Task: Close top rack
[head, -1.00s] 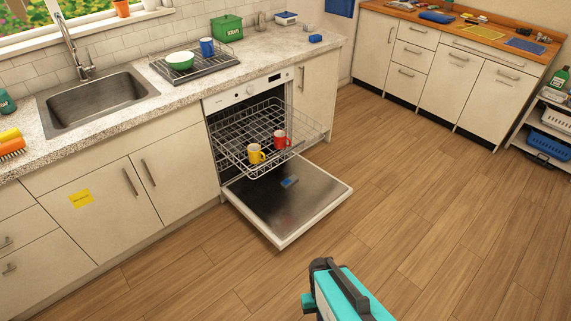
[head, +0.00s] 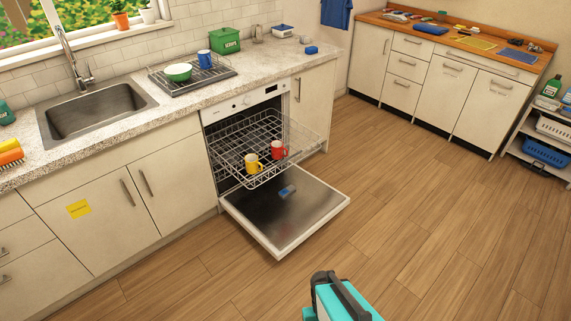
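The top rack (head: 243,138) is a wire basket pulled well out of the dishwasher (head: 246,100) under the counter. A yellow mug (head: 251,164) and a red mug (head: 278,150) stand in its front part. The dishwasher door (head: 282,208) hangs fully down below the rack, with a small blue item (head: 287,191) on its inner face. A teal and black part of my own body shows at the bottom edge. My gripper's fingers are not visible in the head view.
Wooden floor in front of the door and to the right is clear. The counter holds a sink (head: 95,105), a drying rack with a green bowl (head: 178,72) and a blue mug (head: 204,58). A shelf unit with baskets (head: 545,152) stands at far right.

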